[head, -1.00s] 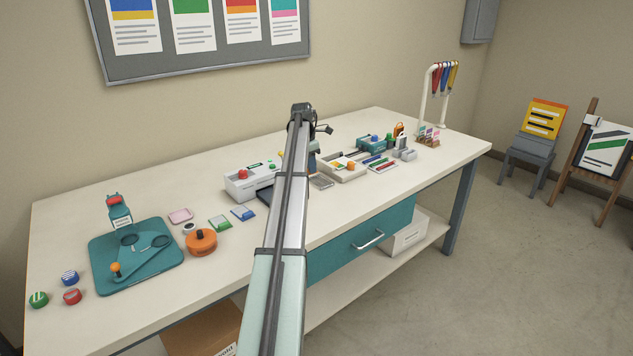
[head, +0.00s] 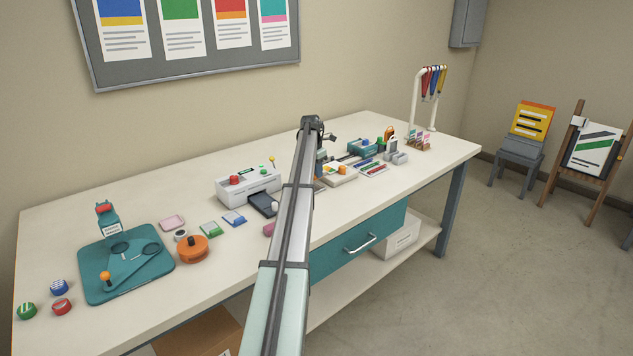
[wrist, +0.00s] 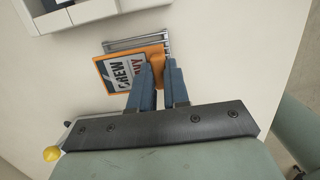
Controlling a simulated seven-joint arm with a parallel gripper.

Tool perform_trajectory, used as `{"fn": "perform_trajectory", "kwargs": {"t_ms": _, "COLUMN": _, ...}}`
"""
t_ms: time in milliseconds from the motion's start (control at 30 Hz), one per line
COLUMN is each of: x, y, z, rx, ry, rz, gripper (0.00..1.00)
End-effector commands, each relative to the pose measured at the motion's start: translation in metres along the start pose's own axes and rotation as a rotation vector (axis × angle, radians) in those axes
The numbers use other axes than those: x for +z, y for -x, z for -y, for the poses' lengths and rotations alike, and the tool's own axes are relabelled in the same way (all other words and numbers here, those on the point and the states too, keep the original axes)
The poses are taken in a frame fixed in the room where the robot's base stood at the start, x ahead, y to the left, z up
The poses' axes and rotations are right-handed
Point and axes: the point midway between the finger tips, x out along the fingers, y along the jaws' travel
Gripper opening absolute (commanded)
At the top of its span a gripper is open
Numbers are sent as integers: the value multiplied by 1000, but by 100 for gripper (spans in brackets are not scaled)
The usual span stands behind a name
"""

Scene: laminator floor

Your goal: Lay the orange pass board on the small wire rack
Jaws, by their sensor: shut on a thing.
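The small wire rack (wrist: 137,42), with silvery bars, shows just beyond the board's far edge. The board covers part of the rack; I cannot tell whether they touch. In the head view my arm hides most of the gripper and the board.
A white tray (wrist: 75,15) lies close beyond the rack. In the head view a white laminator (head: 248,184) stands left of my arm, and a yellow-knobbed pin (head: 272,160) stands behind it. Grey blocks (head: 395,157) sit to the right. The front right tabletop is clear.

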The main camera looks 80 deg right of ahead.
Motion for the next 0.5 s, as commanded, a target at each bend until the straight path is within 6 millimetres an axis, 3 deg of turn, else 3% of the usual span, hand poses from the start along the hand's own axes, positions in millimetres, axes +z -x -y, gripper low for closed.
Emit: {"fn": "perform_trajectory", "kwargs": {"t_ms": 500, "x": -6, "y": -43, "z": 0, "rx": 1, "ry": -1, "rz": 1, "gripper": 0}}
